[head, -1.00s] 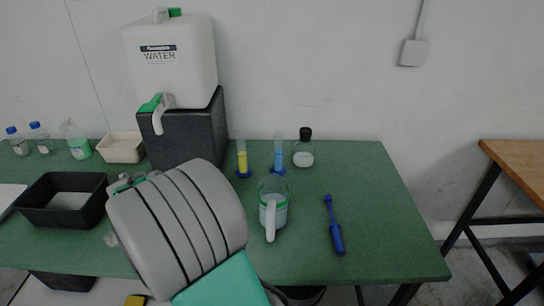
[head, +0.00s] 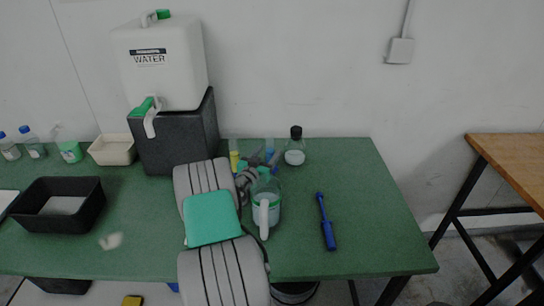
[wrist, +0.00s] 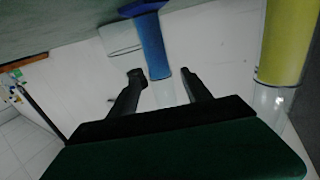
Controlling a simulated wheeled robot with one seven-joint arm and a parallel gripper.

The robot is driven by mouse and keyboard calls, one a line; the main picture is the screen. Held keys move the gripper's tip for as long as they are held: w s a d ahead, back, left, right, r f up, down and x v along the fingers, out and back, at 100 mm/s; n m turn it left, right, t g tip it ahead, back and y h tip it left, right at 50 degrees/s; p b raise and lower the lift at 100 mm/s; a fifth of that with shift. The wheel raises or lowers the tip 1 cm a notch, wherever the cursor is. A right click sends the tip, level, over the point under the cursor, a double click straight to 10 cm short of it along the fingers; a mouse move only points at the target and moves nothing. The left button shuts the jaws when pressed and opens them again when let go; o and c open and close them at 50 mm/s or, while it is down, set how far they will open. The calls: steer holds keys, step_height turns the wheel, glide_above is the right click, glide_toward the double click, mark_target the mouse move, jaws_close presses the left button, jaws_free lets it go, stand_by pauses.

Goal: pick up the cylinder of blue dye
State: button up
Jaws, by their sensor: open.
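The cylinder of blue dye (head: 269,147) stands at the back of the green table, partly hidden by my gripper (head: 262,160). In the wrist view, which looks upside down, the blue dye column (wrist: 152,45) runs from a wide blue foot to a clear upper part. My open gripper (wrist: 162,76) has one finger on either side of that column in the picture. I cannot tell whether the cylinder is fully between the fingers or just beyond them. No contact shows.
A cylinder of yellow dye (head: 234,160) stands close to the left, also in the wrist view (wrist: 287,45). A blue tool (head: 326,225) lies front right. A water container (head: 160,70) is back left.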

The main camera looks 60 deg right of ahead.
steer(key=d+p, duration=0.2)
steer(key=d, duration=0.3)
steer(key=shift+w+d+r, duration=0.1)
steer(key=shift+w+d, duration=0.05)
steer(key=shift+d, duration=0.15)
steer(key=shift+a, duration=0.1)
jaws_close()
